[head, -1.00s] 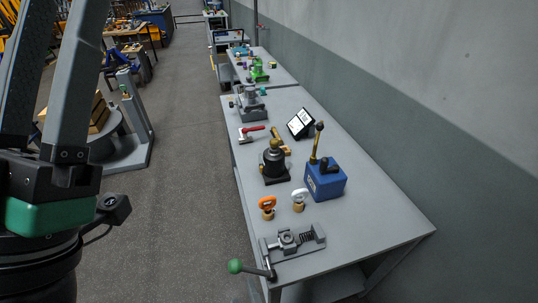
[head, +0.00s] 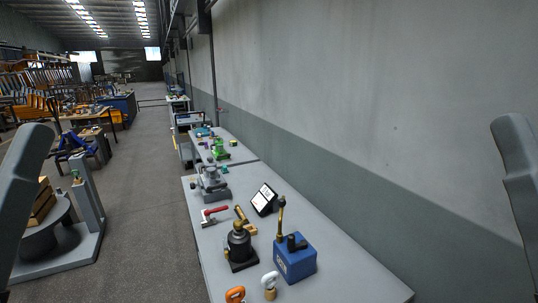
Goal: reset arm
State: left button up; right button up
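The task names no object apart from my arm. In the head view a grey link of my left arm (head: 30,190) stands at the left edge. A grey link of my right arm (head: 522,185) stands at the right edge. Neither gripper shows in this view. Both arm links stand apart from the grey workbench and the things on it.
The grey workbench (head: 345,265) holds a blue box with a lever (head: 295,260), a black bottle jack (head: 240,248), a red-handled tool (head: 214,211), a tablet (head: 264,198), an orange ring (head: 235,294) and a white ring (head: 269,281). The aisle (head: 140,190) is clear.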

notch_tip(320, 180, up, 30)
jog(key=w+m+p, duration=0.1)
jog(key=p, duration=3)
notch_tip(320, 180, down, 24)
jog(key=b, duration=2.3)
jog(key=shift+a+g+y+b, duration=0.25)
jog(key=shift+g+y+b, duration=0.05)
jog(key=shift+b, duration=0.1)
